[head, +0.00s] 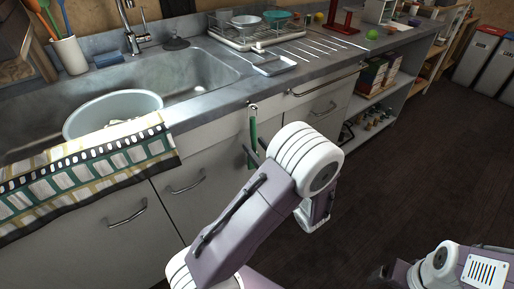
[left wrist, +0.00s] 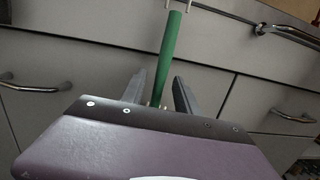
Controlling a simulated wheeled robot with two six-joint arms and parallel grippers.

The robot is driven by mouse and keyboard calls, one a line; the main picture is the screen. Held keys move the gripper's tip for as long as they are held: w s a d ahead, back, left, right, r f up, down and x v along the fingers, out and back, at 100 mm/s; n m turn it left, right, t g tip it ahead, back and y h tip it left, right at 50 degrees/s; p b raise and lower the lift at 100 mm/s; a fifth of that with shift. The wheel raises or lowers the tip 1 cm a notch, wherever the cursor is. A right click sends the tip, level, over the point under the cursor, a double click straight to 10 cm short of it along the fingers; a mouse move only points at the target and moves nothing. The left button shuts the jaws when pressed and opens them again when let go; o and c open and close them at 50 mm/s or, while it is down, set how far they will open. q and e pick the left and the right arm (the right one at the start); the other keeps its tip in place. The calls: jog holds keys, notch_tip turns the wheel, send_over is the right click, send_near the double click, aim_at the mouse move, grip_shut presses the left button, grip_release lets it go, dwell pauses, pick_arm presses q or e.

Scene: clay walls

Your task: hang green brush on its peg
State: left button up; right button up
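The green brush (head: 252,130) is upright in front of the cabinet fronts, just below the counter edge. Its top end is pale, with a small dark part at the counter edge. My left gripper (head: 254,154) is at the lower part of the handle. In the left wrist view, the green handle (left wrist: 171,48) runs down between the two fingers of my left gripper (left wrist: 158,88). The fingers stand apart, with a visible gap beside the handle. The handle's lower end is hidden behind my wrist. I cannot clearly make out the peg. My right gripper does not show.
A sink holds a pale tub (head: 112,112), with a patterned towel (head: 90,170) over the front edge. A dish rack (head: 255,35) stands on the counter (head: 225,98). Drawer handles (head: 325,108) stick out nearby. The dark floor (head: 400,170) at right is clear.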

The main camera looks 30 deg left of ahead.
pick_arm(q)
jog(key=p+v, duration=0.3)
jog(key=v, duration=0.6)
